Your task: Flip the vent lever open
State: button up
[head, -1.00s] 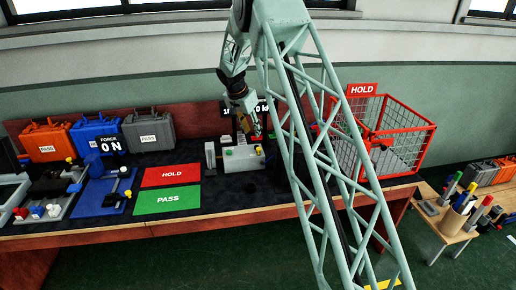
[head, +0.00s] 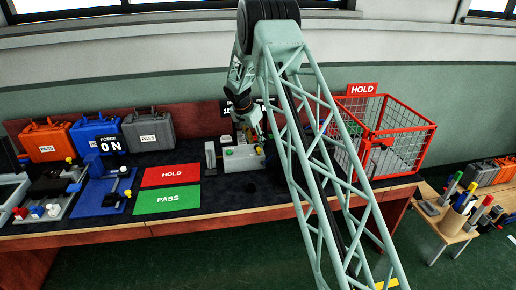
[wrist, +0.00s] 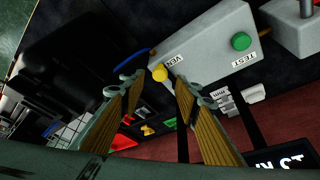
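The grey vent fixture (head: 240,160) stands on the dark bench mat, with a green button (head: 229,151) on top. In the wrist view its body (wrist: 205,45) carries "TEST" and "VENT" labels. A yellow knob (wrist: 160,73) sits beside the "VENT" label, and a blue curved part (wrist: 133,60) lies at the same end. My gripper (wrist: 159,85) is open. Its ribbed fingers lie either side of the yellow knob in that view; I see no clear contact. In the head view my gripper (head: 259,134) is above the fixture's right end, partly behind my lattice arm.
A red wire basket (head: 405,135) with a HOLD sign stands to the right. Red HOLD (head: 171,176) and green PASS (head: 167,198) mats lie to the left. Orange, blue and grey cases line the back left. A grey upright fixture (head: 210,155) stands left of the vent fixture.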

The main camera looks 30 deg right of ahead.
aim_at(258, 149)
jog(key=shift+x, duration=2.5)
grip_shut()
